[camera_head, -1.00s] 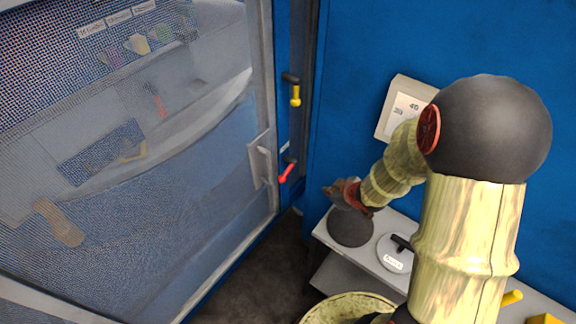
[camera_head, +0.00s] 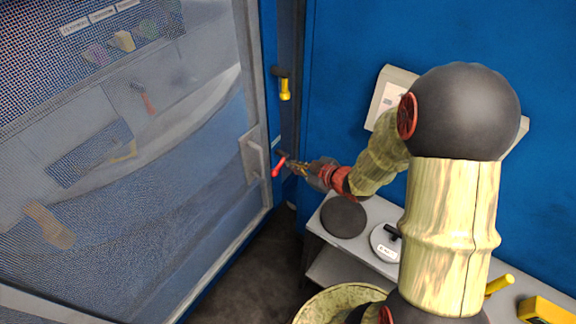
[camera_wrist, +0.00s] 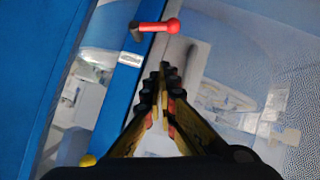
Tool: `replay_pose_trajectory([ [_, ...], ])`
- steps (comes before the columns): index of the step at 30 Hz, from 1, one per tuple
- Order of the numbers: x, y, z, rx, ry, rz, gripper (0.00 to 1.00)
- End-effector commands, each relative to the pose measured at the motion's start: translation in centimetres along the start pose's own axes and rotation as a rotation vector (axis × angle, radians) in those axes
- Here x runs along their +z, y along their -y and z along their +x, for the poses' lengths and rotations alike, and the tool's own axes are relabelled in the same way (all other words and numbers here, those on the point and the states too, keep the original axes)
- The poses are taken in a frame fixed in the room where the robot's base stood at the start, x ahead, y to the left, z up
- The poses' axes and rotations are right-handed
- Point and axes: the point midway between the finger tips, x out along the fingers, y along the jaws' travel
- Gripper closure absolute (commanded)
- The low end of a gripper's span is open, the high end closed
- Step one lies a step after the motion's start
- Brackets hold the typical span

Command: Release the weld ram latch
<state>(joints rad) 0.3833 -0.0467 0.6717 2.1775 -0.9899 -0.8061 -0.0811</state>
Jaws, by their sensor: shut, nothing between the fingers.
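A red-handled lever (camera_head: 277,168) sits on the blue frame post beside the mesh door. It also shows at the top of the wrist view (camera_wrist: 158,27), with a dark pivot at its left end. A yellow-handled lever (camera_head: 285,89) hangs higher on the same post. Which lever is the weld ram latch I cannot tell; the small label (camera_wrist: 130,58) near the red lever is unreadable. My gripper (camera_wrist: 163,70) is shut and empty, its tips just short of the red lever in the wrist view. In the head view, my gripper (camera_head: 288,164) overlaps the red lever's right side; contact is unclear.
The mesh door (camera_head: 120,170) fills the left, with a grey handle plate (camera_head: 252,157) near its edge. A grey bench (camera_head: 320,230) below my arm holds a dark round disc (camera_head: 343,217) and a white round piece (camera_head: 385,241). A blue wall stands behind.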

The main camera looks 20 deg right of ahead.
Motion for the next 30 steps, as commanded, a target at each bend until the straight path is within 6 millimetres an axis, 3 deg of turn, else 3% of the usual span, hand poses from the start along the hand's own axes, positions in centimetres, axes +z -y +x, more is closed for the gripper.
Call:
replay_pose_trajectory([
  [15,0.4,0.3,9.6,-0.004,0.003,0.001,1.00],
  [21,2.3,0.1,11.2,-0.001,0.003,0.001,1.00],
  [30,2.9,0.0,11.8,0.000,0.000,0.000,1.00],
])
